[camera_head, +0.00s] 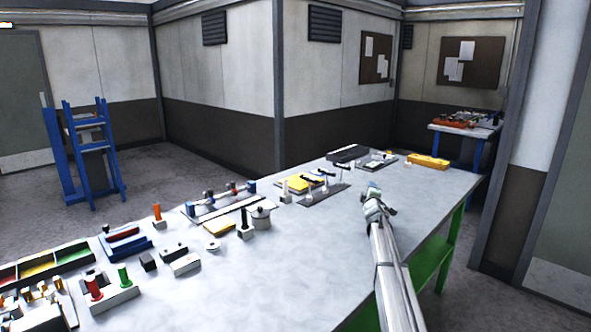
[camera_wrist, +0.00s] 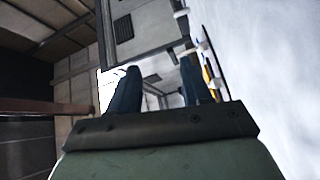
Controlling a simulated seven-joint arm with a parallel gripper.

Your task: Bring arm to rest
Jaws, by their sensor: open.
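My arm (camera_head: 388,265) reaches in from the lower right of the head view, over the right part of the long table (camera_head: 330,240). My gripper (camera_head: 388,206) is small there and close to the table's right edge. In the wrist view my gripper (camera_wrist: 160,85) shows two dark blue fingers spread apart with nothing between them. It is empty and points across the table toward the far wall. Whether it clears the tabletop, and by how much, I cannot tell from the head view.
Yellow block (camera_head: 427,161) and dark box (camera_head: 348,153) lie toward the table's far end. Several castings and pegs, a pot (camera_head: 261,217) and a divided tray (camera_head: 50,262) fill the left side. The tabletop left of my arm is bare. A blue rack (camera_head: 90,150) stands on the floor.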

